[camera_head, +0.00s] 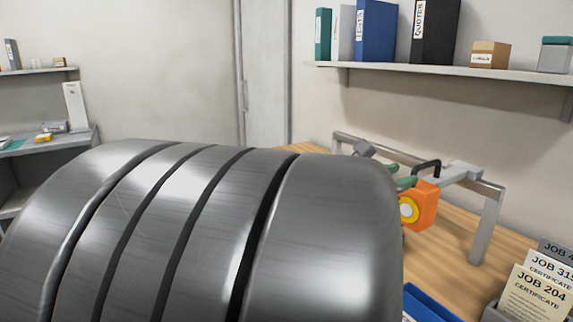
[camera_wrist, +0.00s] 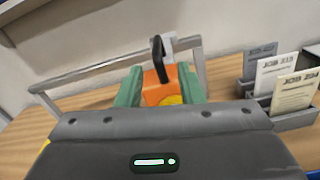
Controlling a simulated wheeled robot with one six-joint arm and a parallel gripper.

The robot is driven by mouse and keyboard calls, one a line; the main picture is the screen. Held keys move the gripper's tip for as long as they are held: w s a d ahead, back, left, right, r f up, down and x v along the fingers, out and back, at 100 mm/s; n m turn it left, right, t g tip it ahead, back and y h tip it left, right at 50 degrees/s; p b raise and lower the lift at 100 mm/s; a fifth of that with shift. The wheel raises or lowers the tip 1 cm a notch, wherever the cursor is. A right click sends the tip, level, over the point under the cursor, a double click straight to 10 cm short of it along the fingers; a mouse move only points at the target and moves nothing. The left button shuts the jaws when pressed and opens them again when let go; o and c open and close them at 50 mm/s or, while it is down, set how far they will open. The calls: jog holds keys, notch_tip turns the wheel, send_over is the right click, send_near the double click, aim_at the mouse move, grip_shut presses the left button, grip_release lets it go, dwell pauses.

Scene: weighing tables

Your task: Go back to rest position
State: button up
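An orange device (camera_head: 426,207) with a yellow round dial and a black handle (camera_head: 428,165) is at the grey metal rail frame (camera_head: 487,230) on the wooden bench. It also shows in the wrist view (camera_wrist: 158,88), straight ahead of my gripper. My gripper (camera_wrist: 161,80) has green fingers, one on each side of the orange body. Whether they press on it or stand just clear of it cannot be told. In the head view my arm covers most of my gripper, and only bits of green finger show left of the device. The lower part of the device is hidden in the wrist view.
Job certificate cards (camera_head: 535,290) stand in a grey holder (camera_head: 495,310) at the right of the bench. A blue tray (camera_head: 428,303) shows at the front edge. A wall shelf (camera_head: 450,73) with binders and small boxes is above. A side table (camera_head: 45,147) stands far left.

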aim_at(439, 162)
jog(key=x, duration=1)
jog(key=shift+w+d, duration=0.25)
jog(key=shift+d, duration=0.05)
